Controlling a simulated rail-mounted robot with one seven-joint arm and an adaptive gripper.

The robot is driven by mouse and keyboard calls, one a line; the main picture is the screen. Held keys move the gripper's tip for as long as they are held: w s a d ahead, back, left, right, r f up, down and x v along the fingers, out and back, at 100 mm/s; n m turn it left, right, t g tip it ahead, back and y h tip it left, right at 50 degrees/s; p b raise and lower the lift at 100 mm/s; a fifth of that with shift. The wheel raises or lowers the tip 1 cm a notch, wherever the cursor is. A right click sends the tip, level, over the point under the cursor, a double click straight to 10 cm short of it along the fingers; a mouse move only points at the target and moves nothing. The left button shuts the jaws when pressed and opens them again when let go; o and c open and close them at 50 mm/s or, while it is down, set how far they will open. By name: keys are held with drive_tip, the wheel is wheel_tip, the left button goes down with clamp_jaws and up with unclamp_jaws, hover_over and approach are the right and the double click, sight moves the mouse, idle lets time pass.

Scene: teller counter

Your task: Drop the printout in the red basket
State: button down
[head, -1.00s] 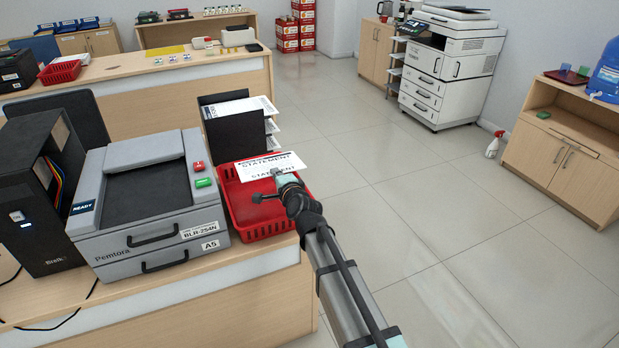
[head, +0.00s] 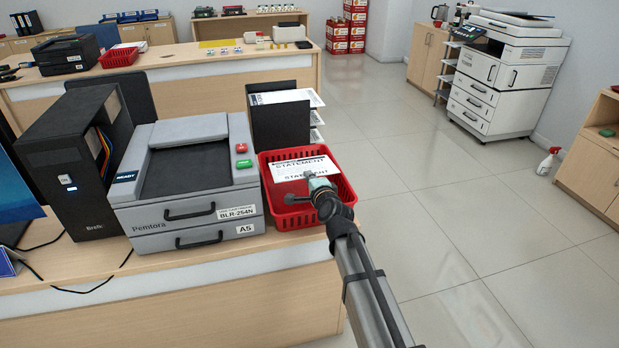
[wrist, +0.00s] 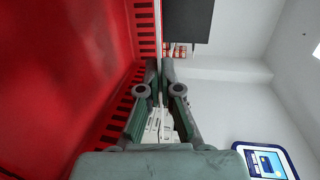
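The printout (head: 290,172), a white sheet marked STATEMENT, shows over the red basket (head: 337,206) in the head view. My gripper (head: 309,178) is at the sheet's near edge, above the basket. In the wrist view my gripper's fingers (wrist: 159,70) are close together, with the printout (wrist: 158,25) seen as a thin pale edge-on strip between their tips. The red basket wall (wrist: 75,70) fills the left of that view. I cannot tell whether the sheet touches the basket floor.
A grey Pemtora machine (head: 185,195) stands directly left of the basket on the counter (head: 200,275). A black paper holder (head: 282,128) stands behind the basket. Open floor (head: 440,225) lies to the right, past the counter's end.

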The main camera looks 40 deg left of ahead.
idle(0.4)
drive_tip(key=c, duration=1.2)
unclamp_jaws()
drive_tip(key=shift+c, duration=0.2)
drive_tip(key=v, duration=1.2)
